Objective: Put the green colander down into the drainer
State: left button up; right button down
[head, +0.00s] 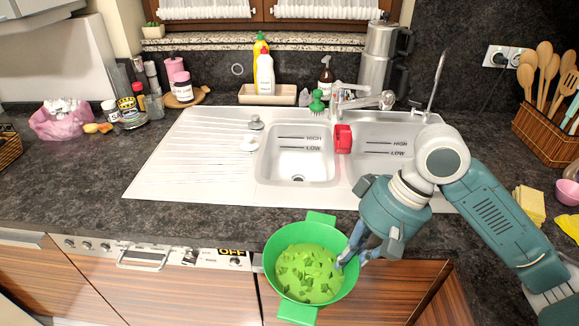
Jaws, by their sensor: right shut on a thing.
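The green colander (310,238) hangs in front of the counter's front edge, over the cabinet fronts, with its open top facing up. It has two flat handles, one toward the counter and one toward me, and darker patches show on its bottom. My right gripper (347,258) is shut on the right side of its rim. The drainer (195,158) is the white ridged board at the left of the sink unit, up and to the left of the colander. Its surface looks bare over most of its area. My left gripper is out of view.
Two basins (300,158) lie right of the drainer, with a red caddy (343,139) between them and a tap (365,100) behind. A drain plug (256,123) stands by the left basin. Bottles and a tray (266,94) line the back. The front-left counter (80,195) is clear.

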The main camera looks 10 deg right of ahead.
aim_at(207, 162)
jog(key=i+j+z, duration=0.1)
jog(key=j, duration=0.25)
jog(key=i+j+z, duration=0.1)
jog(key=i+j, duration=0.15)
jog(key=j, duration=0.15)
jog(key=i+j+z, duration=0.1)
jog(key=j, duration=0.3)
jog(key=i+j+z, duration=0.15)
jog(key=j, duration=0.25)
jog(key=i+j+z, duration=0.1)
jog(key=j, duration=0.3)
jog(key=i+j+z, duration=0.1)
jog(key=j, duration=0.35)
